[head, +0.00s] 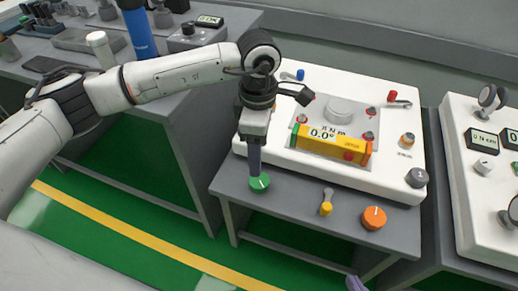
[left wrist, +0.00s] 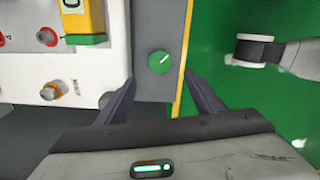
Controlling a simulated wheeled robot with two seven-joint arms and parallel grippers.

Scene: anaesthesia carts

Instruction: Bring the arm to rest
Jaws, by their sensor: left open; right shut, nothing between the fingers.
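My left arm comes in from the left in the head view. Its gripper (head: 255,168) points down over the front edge of the middle cart, just above a green dial (head: 259,184). In the left wrist view the gripper's two dark fingers (left wrist: 160,95) stand apart with nothing between them. The green dial (left wrist: 160,62) lies beyond their tips. My right gripper (head: 355,284) shows only as a purple tip at the bottom edge of the head view. It is shut and empty there, and most of it is out of frame.
The middle cart's white panel (head: 390,185) carries a yellow device (head: 330,146), knobs and levers. A yellow lever knob (head: 326,208) and an orange dial (head: 374,217) sit along its front. A blue bottle (head: 138,32) stands on the left cart. Open green floor (head: 110,205) lies in front.

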